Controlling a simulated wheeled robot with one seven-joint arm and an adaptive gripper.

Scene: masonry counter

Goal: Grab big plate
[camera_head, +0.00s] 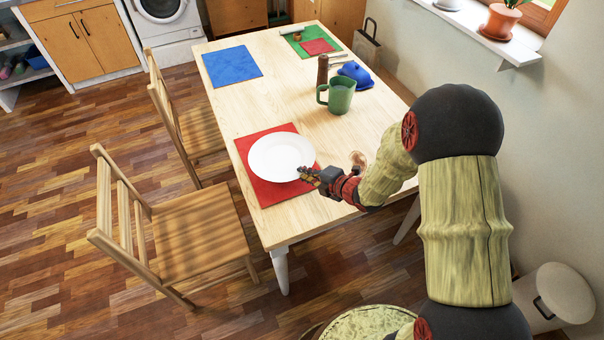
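The big plate (277,158) is white and round. It lies on a red placemat (268,189) at the near left part of the wooden table. My gripper (303,172) is at the right edge of the plate, with its fingertips close to or over the rim. I cannot tell whether it touches the plate. The fingers are small and dark here, so whether they are open or shut is unclear. My arm reaches in from the right and hides part of the table's near right side.
A green mug (337,96), a brown bottle-like object (322,72) and a blue cloth-like item (356,74) stand behind. A blue placemat (231,66) and a green placemat (311,41) lie farther back. Two wooden chairs (200,232) stand left. A wall is right.

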